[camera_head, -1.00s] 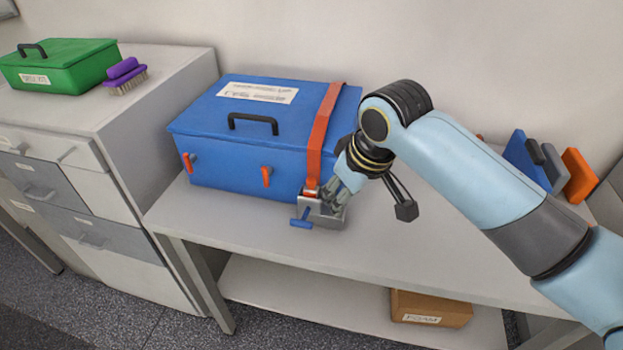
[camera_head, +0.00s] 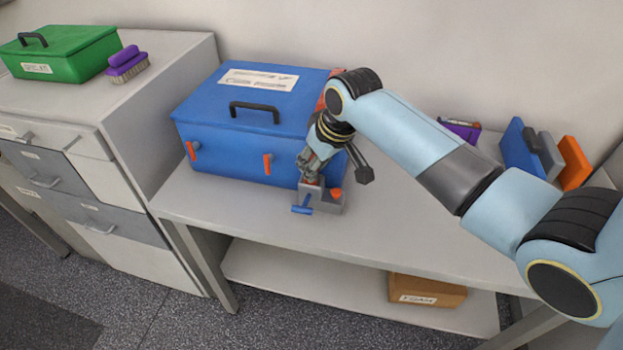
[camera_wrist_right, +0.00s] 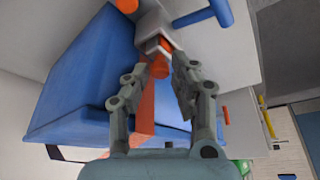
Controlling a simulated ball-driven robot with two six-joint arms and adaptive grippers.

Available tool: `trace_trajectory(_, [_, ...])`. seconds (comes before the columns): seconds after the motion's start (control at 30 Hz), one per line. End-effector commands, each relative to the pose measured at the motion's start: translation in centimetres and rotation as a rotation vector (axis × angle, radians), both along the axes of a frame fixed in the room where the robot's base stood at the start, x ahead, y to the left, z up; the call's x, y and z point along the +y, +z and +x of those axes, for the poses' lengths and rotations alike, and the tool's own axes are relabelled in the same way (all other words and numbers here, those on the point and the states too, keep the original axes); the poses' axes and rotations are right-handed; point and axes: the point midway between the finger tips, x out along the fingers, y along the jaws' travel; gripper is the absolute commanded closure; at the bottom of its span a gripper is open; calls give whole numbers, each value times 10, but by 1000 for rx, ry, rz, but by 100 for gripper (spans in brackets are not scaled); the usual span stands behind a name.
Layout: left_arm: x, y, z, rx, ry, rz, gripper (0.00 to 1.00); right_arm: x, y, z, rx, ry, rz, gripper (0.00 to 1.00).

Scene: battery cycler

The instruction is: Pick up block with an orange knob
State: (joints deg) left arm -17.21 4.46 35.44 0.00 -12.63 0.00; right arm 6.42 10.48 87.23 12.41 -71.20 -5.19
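A small grey block (camera_head: 326,203) stands on the bench in front of the blue box, with an orange knob (camera_head: 336,192) on its right and a blue handle (camera_head: 302,210) in front. In the right wrist view the block (camera_wrist_right: 152,28) is just beyond the fingertips, with its orange knob (camera_wrist_right: 126,5) and blue handle (camera_wrist_right: 207,14) at the top edge. My right gripper (camera_head: 308,178) is just above the block. Its fingers (camera_wrist_right: 163,70) are apart, with orange material visible between and behind them. Contact cannot be told. My left gripper is not in view.
A blue box (camera_head: 240,130) with a black handle stands close behind the block. A purple item (camera_head: 460,129) and upright blue, grey and orange pieces (camera_head: 545,155) are at the back right. The bench front right of the block is clear.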

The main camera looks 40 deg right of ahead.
Motion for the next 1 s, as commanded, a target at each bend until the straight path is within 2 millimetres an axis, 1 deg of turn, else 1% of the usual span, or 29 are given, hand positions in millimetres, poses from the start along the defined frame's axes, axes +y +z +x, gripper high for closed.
trace_trajectory(0.07, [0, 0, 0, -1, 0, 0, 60, 0, -4, 1, 1, 0, 1, 75])
trace_trajectory(0.27, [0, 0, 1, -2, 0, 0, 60, 0, -5, 1, 0, 1, 0, 75])
trace_trajectory(0.4, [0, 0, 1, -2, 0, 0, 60, 0, -5, 1, 0, 1, 0, 93])
trace_trajectory(0.47, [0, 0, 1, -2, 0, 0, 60, 0, -5, 1, 0, 1, 0, 100])
trace_trajectory(1.0, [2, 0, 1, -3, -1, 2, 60, 0, -2, 2, -1, 1, 0, 100])
